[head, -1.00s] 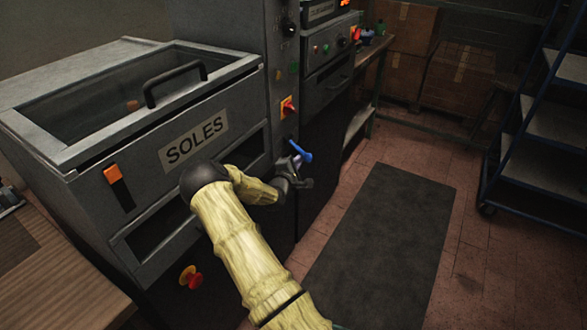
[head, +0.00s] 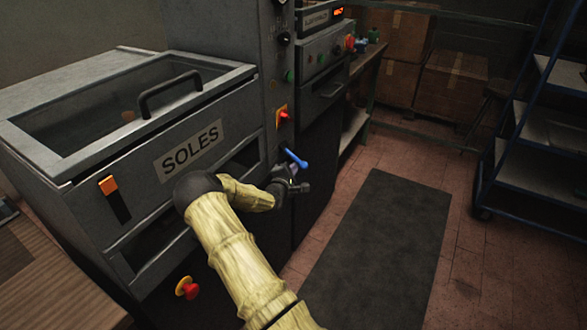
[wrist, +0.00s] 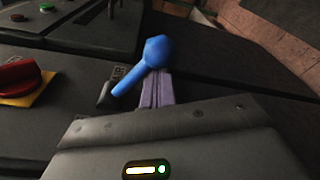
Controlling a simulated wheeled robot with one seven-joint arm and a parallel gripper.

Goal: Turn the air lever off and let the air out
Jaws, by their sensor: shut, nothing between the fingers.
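The blue air lever (head: 296,158) sticks out from the front of the dark cabinet, right of the SOLES bin. In the wrist view the lever (wrist: 150,60) has a thick rounded end at upper right and a thinner end at lower left. My gripper (head: 301,186) is just below the lever in the head view. In the wrist view its closed purplish fingers (wrist: 156,90) reach up to the lever and overlap it; I cannot tell if they touch. The gripper is shut and empty.
A red and yellow rotary switch (head: 282,117) sits above the lever, also close at left in the wrist view (wrist: 22,78). A red stop button (head: 187,288) is low on the bin (head: 95,160). A dark mat (head: 375,250) and a blue shelf rack (head: 530,150) are at right.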

